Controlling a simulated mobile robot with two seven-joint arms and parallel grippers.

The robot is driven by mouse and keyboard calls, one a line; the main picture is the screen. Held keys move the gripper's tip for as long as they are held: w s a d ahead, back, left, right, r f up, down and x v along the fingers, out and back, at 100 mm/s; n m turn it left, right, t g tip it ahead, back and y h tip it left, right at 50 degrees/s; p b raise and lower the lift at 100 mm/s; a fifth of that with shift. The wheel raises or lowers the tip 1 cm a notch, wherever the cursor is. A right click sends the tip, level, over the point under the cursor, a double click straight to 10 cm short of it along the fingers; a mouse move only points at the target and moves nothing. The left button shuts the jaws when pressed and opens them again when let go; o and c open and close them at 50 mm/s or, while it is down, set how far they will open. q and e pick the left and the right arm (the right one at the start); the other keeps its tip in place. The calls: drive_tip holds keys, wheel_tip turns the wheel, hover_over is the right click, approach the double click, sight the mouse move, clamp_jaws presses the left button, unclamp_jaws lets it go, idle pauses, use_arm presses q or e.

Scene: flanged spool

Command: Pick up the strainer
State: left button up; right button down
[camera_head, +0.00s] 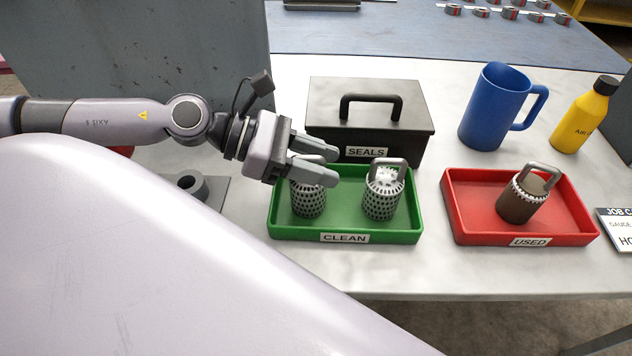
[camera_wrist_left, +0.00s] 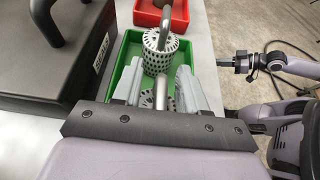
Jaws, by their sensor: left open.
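Two pale perforated strainers stand upright in the green CLEAN tray (camera_head: 345,238). The left strainer (camera_head: 308,202) is partly hidden by my left gripper (camera_head: 332,167). The right strainer (camera_head: 381,197) shows its grey loop handle. A brown, dirty-looking strainer (camera_head: 521,202) stands in the red USED tray (camera_head: 470,232). My left gripper is open, over the left strainer's top. In the left wrist view the left strainer's handle (camera_wrist_left: 161,92) shows between the fingers; contact is unclear. The right strainer (camera_wrist_left: 166,56) stands beyond. My right gripper (camera_wrist_left: 236,63) appears at right; its jaws are too small to judge.
The black SEALS box (camera_head: 368,120) stands directly behind the green tray. A blue mug (camera_head: 492,105) and a yellow bottle (camera_head: 590,115) stand at back right. Bare table shows between the two trays.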

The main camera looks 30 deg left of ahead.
use_arm(q)
clamp_jaws()
